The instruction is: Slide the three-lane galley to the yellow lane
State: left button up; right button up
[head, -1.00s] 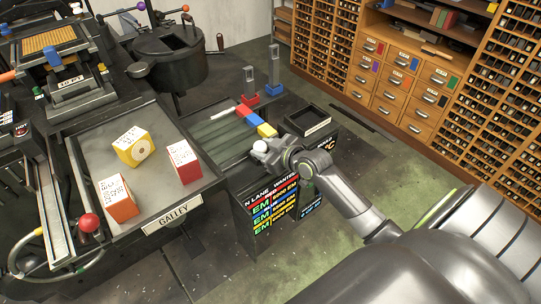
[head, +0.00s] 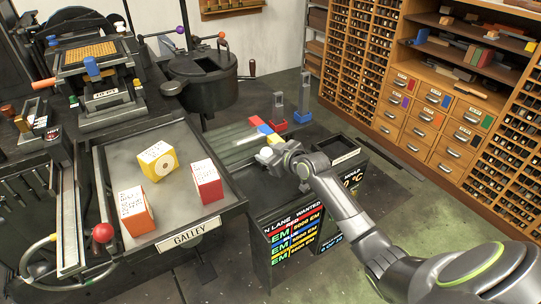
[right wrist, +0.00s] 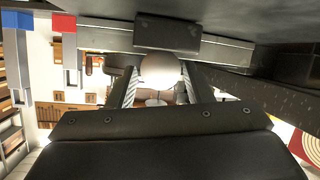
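The three-lane galley (head: 232,142) is a grey ribbed slide on a dark bed. Red (head: 254,122), blue (head: 266,130) and yellow (head: 274,140) blocks mark its right end. My right gripper (head: 268,156) is at its near edge, on a white round knob. In the right wrist view the knob (right wrist: 161,69) sits between the two fingers, which close on its sides. The blue (right wrist: 17,20) and red (right wrist: 64,23) blocks show at upper left there. Which lane is lined up cannot be told. My left gripper is out of view.
A tray labelled GALLEY (head: 102,172) holds yellow (head: 158,161), red (head: 207,181) and orange (head: 136,211) blocks. Two upright posts (head: 279,112) (head: 303,100) stand behind the slide. A lit lane board (head: 295,232) is below it. A dark tray (head: 335,147) is to the right.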

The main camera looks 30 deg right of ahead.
jog(key=shift+w+f, duration=0.1)
jog(key=shift+f, duration=0.05)
jog(key=v, duration=1.7)
jog(key=shift+p, duration=0.45)
